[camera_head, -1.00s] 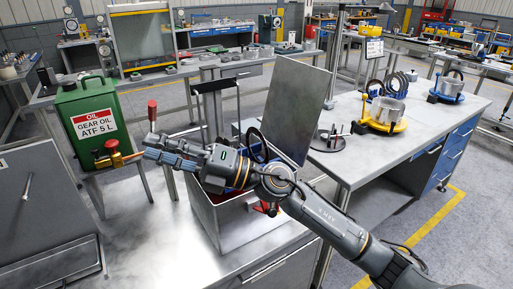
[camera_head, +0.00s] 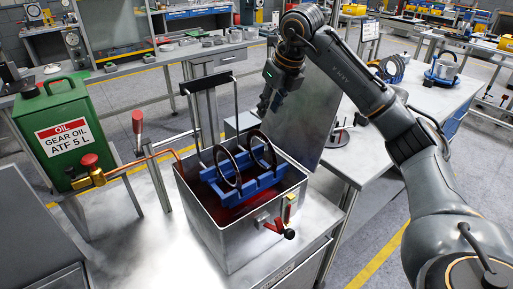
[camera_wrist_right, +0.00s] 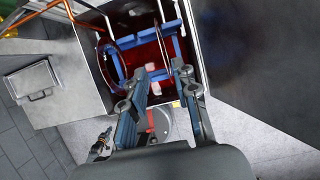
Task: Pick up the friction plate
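Two thin dark friction plates, the left one (camera_head: 239,174) and the right one (camera_head: 275,154), stand upright in a blue rack (camera_head: 262,186) in the head view. The rack sits inside a square metal tank (camera_head: 232,238) with dark red oil. My right gripper (camera_head: 267,110) hangs above and behind the plates, pointing down, apart from them. In the right wrist view its fingers (camera_wrist_right: 160,72) are spread with nothing between them, and the tank with the blue rack (camera_wrist_right: 135,44) lies beyond. Part of the plates is cut off or hidden there. My left gripper is not in view.
A green oil can (camera_head: 60,130) and a copper pipe with a brass valve (camera_head: 95,175) stand left of the tank. A red-handled tap (camera_head: 275,226) is on its front. An upright grey panel (camera_head: 320,118) stands behind right.

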